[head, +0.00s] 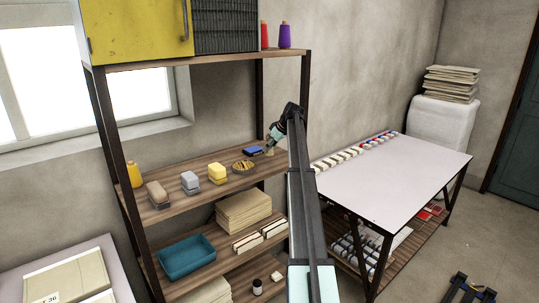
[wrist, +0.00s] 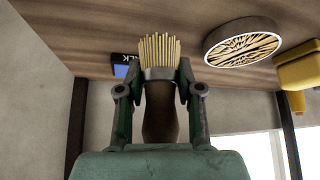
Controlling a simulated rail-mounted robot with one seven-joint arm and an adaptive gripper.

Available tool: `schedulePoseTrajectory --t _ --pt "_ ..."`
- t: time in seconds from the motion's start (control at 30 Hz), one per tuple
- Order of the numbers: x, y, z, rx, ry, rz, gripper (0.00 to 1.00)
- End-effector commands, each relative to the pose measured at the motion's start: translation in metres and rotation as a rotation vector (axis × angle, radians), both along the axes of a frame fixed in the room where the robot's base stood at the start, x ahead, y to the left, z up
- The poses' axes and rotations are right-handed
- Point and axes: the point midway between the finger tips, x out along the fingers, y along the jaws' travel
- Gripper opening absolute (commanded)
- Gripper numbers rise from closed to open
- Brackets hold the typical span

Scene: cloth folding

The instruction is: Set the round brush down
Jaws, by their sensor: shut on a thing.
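The round brush, with pale bristles, a metal band and a brown handle, is in the wrist view (wrist: 160,50). My gripper (wrist: 158,76) is shut on it, one finger on each side of the band. In the head view my gripper (head: 273,143) is at the right end of the rack's upper wooden shelf (head: 217,192), and the bristles (head: 269,152) point down at the shelf. I cannot tell whether they touch it. My gripper's body hides part of the handle.
A blue box (head: 252,150) and a round dish of pale sticks (head: 243,166) are close by on the shelf. Yellow (head: 217,172) and grey (head: 190,181) blocks stand further left. A rack post (head: 304,85) rises at the right. The shelf's front strip is clear.

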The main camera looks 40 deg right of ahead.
Motion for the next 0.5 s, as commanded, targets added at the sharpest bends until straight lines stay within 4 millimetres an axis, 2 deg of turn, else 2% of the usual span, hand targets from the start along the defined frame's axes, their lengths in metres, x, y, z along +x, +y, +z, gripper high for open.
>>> schedulePoseTrajectory --t 0.3,0.5 --pt "-0.001 0.001 -0.036 0.0 0.0 0.0 0.0" --pt "0.0 0.0 -0.04 0.0 -0.001 -0.001 0.0"
